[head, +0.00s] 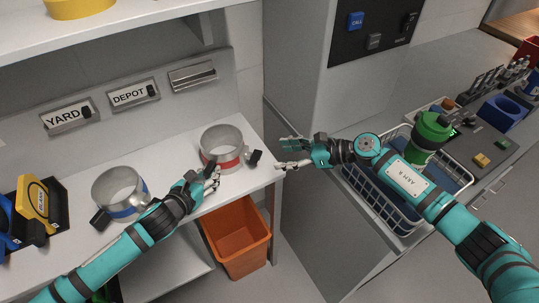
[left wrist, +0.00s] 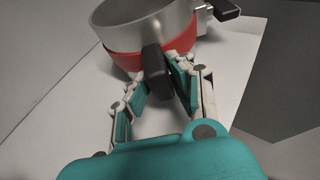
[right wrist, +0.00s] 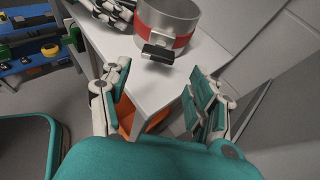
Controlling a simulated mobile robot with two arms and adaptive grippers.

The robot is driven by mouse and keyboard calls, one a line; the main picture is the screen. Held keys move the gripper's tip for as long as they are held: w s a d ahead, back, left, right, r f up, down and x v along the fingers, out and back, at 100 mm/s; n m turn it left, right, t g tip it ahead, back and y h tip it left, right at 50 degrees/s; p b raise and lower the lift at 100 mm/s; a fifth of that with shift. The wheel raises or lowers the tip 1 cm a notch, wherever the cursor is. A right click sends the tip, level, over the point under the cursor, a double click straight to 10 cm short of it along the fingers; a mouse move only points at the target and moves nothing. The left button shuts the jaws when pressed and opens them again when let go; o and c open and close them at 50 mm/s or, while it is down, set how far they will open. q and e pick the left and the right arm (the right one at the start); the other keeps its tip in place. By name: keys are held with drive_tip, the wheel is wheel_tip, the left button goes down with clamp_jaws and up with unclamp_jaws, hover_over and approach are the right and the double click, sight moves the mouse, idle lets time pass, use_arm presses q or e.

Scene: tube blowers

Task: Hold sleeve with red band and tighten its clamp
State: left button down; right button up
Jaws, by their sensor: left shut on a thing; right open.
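The sleeve with the red band (head: 221,140) is a grey metal ring standing upright on the white bench near its right end. It also shows in the left wrist view (left wrist: 140,22) and the right wrist view (right wrist: 170,14). Its clamp has a black lever (head: 255,157), sticking out on the right, also seen in the right wrist view (right wrist: 157,54). My left gripper (head: 212,176) is shut on the sleeve's black handle (left wrist: 156,72), at its near side. My right gripper (head: 281,153) is open and empty, right of the clamp lever and apart from it, past the bench edge.
A second sleeve with a blue band (head: 122,210) stands left on the bench (head: 180,155). Yellow and black equipment (head: 38,203) is further left. An orange bin (head: 240,240) is below. A wire basket (head: 385,205) with a green-topped item is under my right arm.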

drive_tip(key=shift+v, duration=2.4)
use_arm(q)
drive_tip(key=c, duration=1.1)
unclamp_jaws()
